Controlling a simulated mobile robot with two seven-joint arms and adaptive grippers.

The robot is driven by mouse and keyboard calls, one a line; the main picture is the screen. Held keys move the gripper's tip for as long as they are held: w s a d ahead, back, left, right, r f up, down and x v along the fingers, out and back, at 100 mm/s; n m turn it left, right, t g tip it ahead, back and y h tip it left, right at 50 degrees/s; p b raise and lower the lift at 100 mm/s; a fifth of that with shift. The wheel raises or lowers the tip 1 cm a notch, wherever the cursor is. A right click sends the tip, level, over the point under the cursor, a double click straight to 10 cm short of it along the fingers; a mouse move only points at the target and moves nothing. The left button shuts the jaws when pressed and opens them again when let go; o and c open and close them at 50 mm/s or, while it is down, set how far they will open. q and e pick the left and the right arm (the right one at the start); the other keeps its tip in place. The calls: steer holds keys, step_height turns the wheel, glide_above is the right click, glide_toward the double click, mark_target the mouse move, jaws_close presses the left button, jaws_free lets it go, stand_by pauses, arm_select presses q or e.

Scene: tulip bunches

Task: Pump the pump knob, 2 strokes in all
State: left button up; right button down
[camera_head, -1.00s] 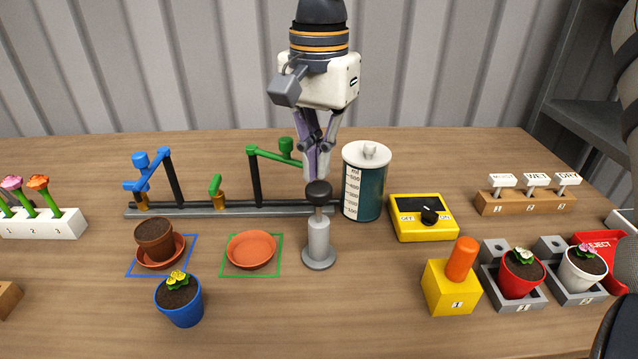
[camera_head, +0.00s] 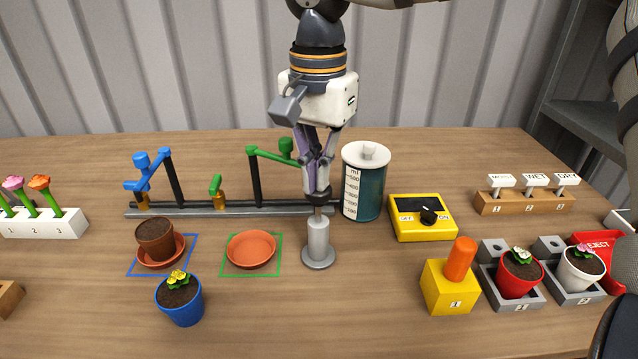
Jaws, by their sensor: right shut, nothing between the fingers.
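The pump (camera_head: 318,240) stands upright on the table, a grey cylinder on a round base with a thin rod. Its dark round knob (camera_head: 318,199) is at the top of the rod, and my fingers hide most of it. A short piece of rod shows between knob and cylinder. My right gripper (camera_head: 318,187) points straight down, shut and empty, with its fingertips at the top of the knob, seemingly touching it. My left gripper is not in view.
A teal measuring tank (camera_head: 371,190) stands close right of the pump. A yellow OFF/ON box (camera_head: 424,218) is further right. A green-armed spout (camera_head: 270,155) and rail stand behind left. An empty terracotta saucer (camera_head: 251,250) lies left. Table in front of the pump is clear.

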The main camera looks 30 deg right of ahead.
steer(key=shift+f, duration=1.25)
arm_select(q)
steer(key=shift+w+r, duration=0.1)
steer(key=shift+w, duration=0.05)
arm_select(e)
step_height(320, 180, up, 4)
steer(key=shift+f+p, duration=0.25)
steer(key=shift+p, duration=0.55)
steer(key=shift+r, duration=0.45)
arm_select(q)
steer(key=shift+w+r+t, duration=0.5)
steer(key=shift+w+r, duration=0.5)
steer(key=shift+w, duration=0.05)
arm_select(e)
steer(key=shift+r, duration=0.95)
